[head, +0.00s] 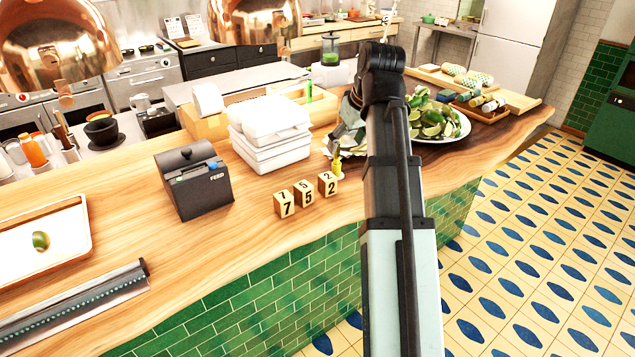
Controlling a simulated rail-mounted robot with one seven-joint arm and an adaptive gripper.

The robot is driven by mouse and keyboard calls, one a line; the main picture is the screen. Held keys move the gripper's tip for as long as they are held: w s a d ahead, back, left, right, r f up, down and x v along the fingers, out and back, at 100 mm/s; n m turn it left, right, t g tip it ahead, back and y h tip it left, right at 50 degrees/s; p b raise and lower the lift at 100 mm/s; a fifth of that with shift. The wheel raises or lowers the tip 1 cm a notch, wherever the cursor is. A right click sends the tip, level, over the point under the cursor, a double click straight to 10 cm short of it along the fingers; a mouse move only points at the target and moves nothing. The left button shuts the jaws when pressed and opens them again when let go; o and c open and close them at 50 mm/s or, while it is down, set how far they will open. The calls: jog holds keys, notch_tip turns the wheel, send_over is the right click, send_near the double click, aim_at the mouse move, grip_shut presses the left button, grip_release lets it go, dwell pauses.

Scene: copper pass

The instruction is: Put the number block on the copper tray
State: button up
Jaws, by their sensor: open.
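Three wooden number blocks stand in a row near the counter's front edge: a 7 block (284,204), a 5 block (304,193) and a 2 block (327,185). My gripper (341,152) is open, just above and behind the 2 block in the picture, with a yellow tip near the block's top. My arm partly covers the gripper, and I cannot tell whether it touches the block. A shallow tray (84,222) with a pale inside and coppery-brown rim lies at the left edge, with a green piece on it. I cannot tell for sure that it is the copper tray.
A black label printer (195,180) and stacked white containers (268,135) stand behind the blocks. A plate of limes (458,128) is right of my arm. A metal rail (75,305) lies at front left. Copper lamps (55,45) hang above. Counter between tray and printer is clear.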

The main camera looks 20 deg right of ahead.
aim_at(328, 176)
jog(key=x, duration=0.4)
jog(key=p+x, duration=0.1)
jog(key=x, duration=0.2)
jog(key=p+x, duration=0.1)
jog(key=x, duration=0.3)
jog(key=shift+w+a+f, duration=0.1)
jog(key=shift+a+f, duration=0.25)
jog(key=shift+a+p+x, duration=0.15)
jog(key=shift+p+x, duration=0.25)
jog(key=shift+x, duration=0.6)
jog(key=shift+a+p+x, duration=0.15)
jog(key=shift+p+x, duration=0.25)
jog(key=shift+x, duration=0.6)
jog(key=shift+w+f, duration=0.25)
jog(key=shift+f, duration=0.3)
grip_shut()
jog(key=shift+r, duration=0.1)
